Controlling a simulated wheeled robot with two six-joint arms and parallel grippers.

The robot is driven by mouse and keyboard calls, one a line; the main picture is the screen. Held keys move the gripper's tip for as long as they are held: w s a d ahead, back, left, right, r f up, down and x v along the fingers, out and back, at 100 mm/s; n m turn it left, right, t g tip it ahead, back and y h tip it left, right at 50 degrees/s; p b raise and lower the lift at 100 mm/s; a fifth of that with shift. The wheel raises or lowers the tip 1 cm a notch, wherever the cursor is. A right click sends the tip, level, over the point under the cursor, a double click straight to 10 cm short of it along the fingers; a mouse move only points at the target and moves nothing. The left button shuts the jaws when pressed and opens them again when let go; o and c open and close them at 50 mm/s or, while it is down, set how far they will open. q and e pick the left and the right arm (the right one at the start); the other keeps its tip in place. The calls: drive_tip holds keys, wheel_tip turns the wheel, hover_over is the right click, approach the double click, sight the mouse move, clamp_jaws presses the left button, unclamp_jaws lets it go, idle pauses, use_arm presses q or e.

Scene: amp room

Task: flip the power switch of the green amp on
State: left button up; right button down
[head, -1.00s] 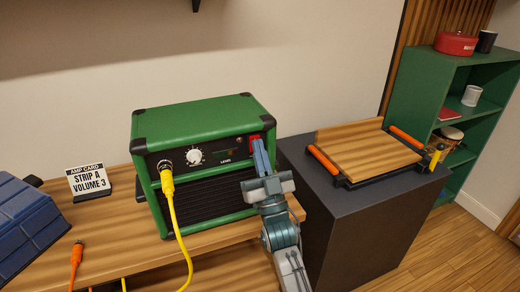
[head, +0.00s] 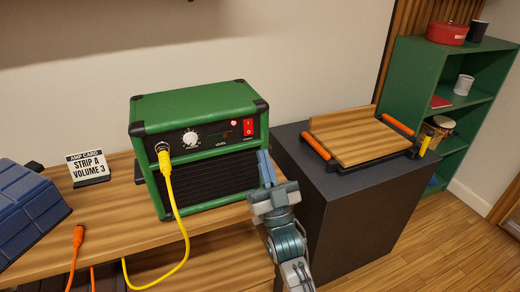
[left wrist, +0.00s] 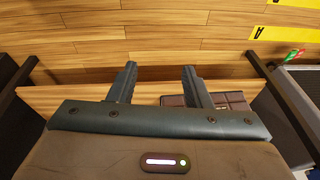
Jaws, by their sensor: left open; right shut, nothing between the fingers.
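The green amp (head: 195,103) stands upright on the wooden bench, its black front panel towards me. Its red power switch (head: 248,128) is at the right end of the panel, uncovered, with white marks on it. I cannot tell its tilt for sure. A small red lamp (head: 234,123) beside it looks lit. My left gripper (left wrist: 159,68) shows only in the left wrist view, open and empty, above wooden boards.
A yellow cable (head: 176,205) is plugged into the amp's left side. A card (head: 87,168) and a blue ridged object (head: 28,210) are on the bench's left. A dark cabinet (head: 345,220) bears a wooden tray (head: 360,140) at right.

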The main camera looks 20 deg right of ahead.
use_arm(q)
drive_tip(key=v, duration=0.3)
drive_tip(key=shift+w+r+b, duration=0.15)
drive_tip(key=shift+r+b, duration=0.05)
drive_tip(key=shift+b, duration=0.15)
use_arm(e)
drive_tip(key=s+f, duration=0.2)
drive_tip(key=s, duration=0.2)
drive_tip(key=shift+s+f, duration=0.25)
drive_tip(key=shift+f, duration=0.15)
